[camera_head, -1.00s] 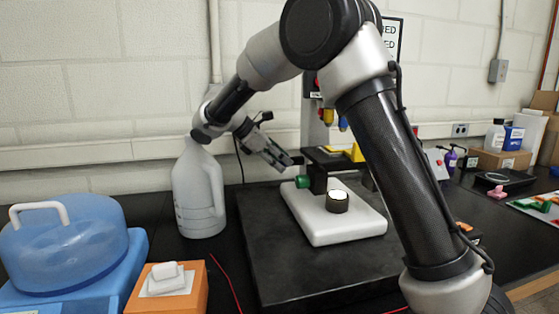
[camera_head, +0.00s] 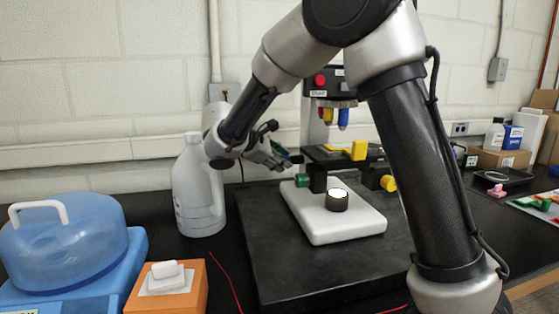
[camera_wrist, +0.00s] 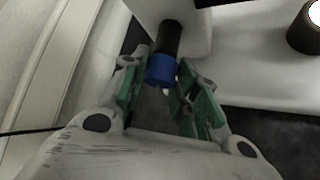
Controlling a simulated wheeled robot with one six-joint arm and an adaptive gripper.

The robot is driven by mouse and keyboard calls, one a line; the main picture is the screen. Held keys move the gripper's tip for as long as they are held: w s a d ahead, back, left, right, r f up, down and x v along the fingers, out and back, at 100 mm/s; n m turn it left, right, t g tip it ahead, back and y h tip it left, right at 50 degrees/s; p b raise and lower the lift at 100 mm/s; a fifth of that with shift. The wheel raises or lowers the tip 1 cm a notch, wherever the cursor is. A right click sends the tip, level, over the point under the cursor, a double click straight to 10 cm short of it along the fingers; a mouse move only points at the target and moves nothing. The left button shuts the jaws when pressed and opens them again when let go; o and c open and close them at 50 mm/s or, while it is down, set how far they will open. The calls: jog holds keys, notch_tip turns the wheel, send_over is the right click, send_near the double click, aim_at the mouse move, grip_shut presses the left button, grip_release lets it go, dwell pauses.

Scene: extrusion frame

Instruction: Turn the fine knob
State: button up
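A microscope with a white base (camera_head: 335,222) and black stage stands on a dark slab. In the head view it has a green knob (camera_head: 302,180) on its left and a yellow knob (camera_head: 388,183) on its right. A blue knob (camera_wrist: 161,70) on a black shaft shows in the wrist view; a blue patch also shows near my fingertips in the head view. No label shows which knob is the fine one. My gripper (camera_wrist: 165,88) is open, its green-padded fingers on either side of the blue knob's near end. Contact cannot be told. In the head view my gripper (camera_head: 281,160) is left of the stage.
A blue-lidded container (camera_head: 62,245) and an orange box (camera_head: 180,290) are at the front left. A round dark-rimmed lamp (camera_head: 337,200) sits on the base. The slab's front is clear.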

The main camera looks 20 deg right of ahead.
jog(key=o, duration=0.4)
jog(key=v, duration=1.2)
dwell(0.6)
